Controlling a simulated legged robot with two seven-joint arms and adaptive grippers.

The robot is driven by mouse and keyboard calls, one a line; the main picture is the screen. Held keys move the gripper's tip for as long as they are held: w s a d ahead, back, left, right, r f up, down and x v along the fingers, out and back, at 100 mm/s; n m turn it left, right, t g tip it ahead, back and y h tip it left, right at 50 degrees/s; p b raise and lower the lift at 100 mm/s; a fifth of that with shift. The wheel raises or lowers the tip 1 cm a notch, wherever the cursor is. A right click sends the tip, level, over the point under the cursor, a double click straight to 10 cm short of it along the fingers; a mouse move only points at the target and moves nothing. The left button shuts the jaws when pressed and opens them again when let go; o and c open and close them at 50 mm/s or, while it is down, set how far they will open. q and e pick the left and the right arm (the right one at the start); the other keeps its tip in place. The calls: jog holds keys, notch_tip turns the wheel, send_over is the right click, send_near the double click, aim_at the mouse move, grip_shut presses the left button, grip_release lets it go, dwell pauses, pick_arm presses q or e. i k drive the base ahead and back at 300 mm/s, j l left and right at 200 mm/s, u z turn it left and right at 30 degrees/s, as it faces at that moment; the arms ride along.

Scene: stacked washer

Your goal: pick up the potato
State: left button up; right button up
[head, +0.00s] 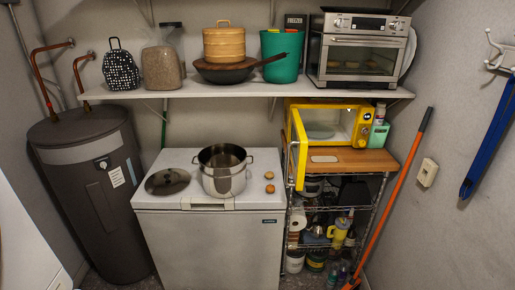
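Two small brown roundish things, which look like potatoes, lie on the white chest freezer's top to the right of the steel pot. One potato (269,175) is slightly farther back and the other potato (270,188) is nearer the front edge. They are too small to tell apart for certain. Neither of my grippers is in view.
An open steel pot (223,182) and its dark lid (168,181) rest on the freezer (212,245). A yellow microwave (345,124) stands door open on a wood-topped rack (375,160) at right. A shelf (180,91) spans above. An orange pole (390,200) leans at right.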

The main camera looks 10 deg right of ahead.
aim_at(269, 175)
jog(key=i+z, duration=0.15)
jog(key=i, duration=0.3)
jog(key=i+j+z, duration=0.1)
jog(key=i, duration=0.35)
jog(key=i+j+z, duration=0.15)
jog(key=i, duration=0.3)
jog(key=i+j+z, duration=0.15)
jog(key=i, duration=0.3)
